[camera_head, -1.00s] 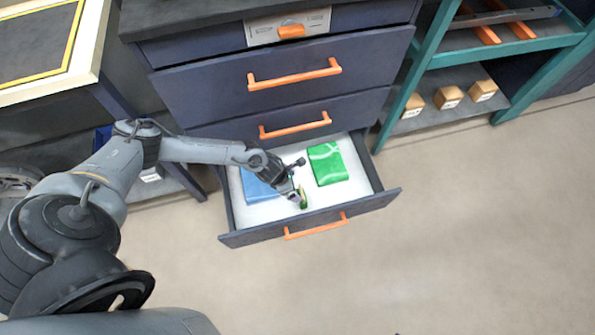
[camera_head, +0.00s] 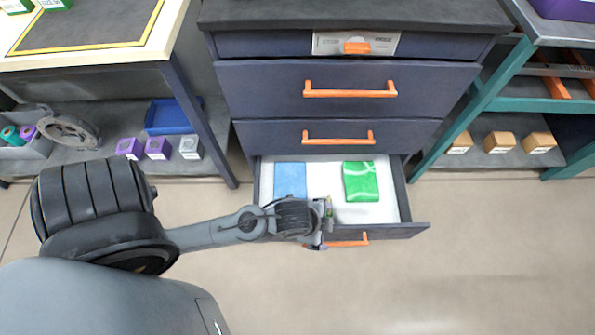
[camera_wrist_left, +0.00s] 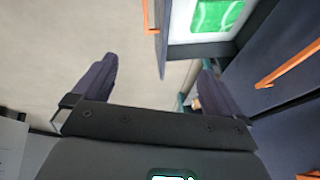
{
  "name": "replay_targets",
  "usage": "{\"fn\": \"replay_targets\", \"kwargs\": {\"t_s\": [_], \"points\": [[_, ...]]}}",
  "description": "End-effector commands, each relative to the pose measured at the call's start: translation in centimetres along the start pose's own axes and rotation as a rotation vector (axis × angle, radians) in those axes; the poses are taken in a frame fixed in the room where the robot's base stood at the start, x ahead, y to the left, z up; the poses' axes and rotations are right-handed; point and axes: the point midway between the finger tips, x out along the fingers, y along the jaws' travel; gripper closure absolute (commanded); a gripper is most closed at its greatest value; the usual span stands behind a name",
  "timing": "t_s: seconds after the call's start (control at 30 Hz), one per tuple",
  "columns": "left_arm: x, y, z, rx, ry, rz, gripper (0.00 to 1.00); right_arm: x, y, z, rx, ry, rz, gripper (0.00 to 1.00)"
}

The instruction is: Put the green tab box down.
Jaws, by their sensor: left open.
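My left gripper (camera_head: 322,228) is at the front of the open bottom drawer (camera_head: 415,228), near its front panel. In the left wrist view its two fingers (camera_wrist_left: 158,70) are wide apart with nothing between them. A green patterned folded item (camera_head: 361,182) lies at the right in the drawer, with a blue one (camera_head: 290,180) at the left. My right gripper is not in view.
An orange handle (camera_head: 347,241) is on the drawer front, close to my gripper. Two green boxes (camera_head: 54,4) stand on the bench at the upper left. Purple boxes (camera_head: 157,148) and a blue tray (camera_head: 172,117) are on the shelf below. The floor at right is clear.

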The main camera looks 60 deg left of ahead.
Motion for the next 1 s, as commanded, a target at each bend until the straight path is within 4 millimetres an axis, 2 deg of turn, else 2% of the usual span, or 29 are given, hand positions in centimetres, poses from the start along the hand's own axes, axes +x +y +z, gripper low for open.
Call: {"fn": "replay_targets", "kwargs": {"t_s": [0.03,0.1,0.2,0.3,0.73,0.87,1.0], "points": [[-1.1,-0.1,1.6,-0.148,-0.038,0.008,0.0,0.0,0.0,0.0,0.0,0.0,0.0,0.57],[-2.4,-0.5,3.4,-0.31,-0.084,0.008,0.0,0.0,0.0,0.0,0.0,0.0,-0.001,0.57],[-3.5,-0.7,5.0,-0.457,-0.127,0.005,0.0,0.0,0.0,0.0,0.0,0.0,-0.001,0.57],[-4.0,-0.8,5.8,-0.52,-0.147,0.002,0.0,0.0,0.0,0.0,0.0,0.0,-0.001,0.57],[-4.6,-0.9,5.6,-0.526,-0.149,0.002,0.0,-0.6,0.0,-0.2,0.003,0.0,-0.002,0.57],[-6.0,-1.3,5.0,-0.525,-0.148,0.002,0.0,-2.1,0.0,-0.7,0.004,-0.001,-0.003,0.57],[-8.8,-2.0,3.8,-0.525,-0.148,0.002,0.0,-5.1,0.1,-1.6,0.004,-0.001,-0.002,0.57]]}}
